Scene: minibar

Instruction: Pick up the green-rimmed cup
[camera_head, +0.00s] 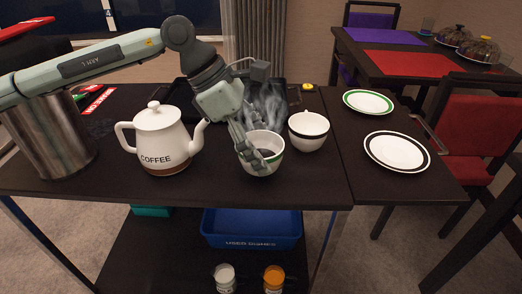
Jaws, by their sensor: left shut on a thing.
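The green-rimmed cup (262,165) is white and stands near the front edge of the dark cart top (210,185). It looks upright, and pale steam rises around it. My left gripper (248,148) reaches down from above and is shut on the cup's left side wall, with its fingers at the rim. The fingers hide part of the rim and the inside. I cannot tell whether the cup's base touches the cart top. My right gripper is not in view.
A white coffee pot (160,140) stands left of the cup. A black-rimmed cup (308,131) stands close behind it on the right. A green-rimmed plate (368,102) and a black-rimmed plate (396,151) lie further right. A metal container (50,135) stands at the far left.

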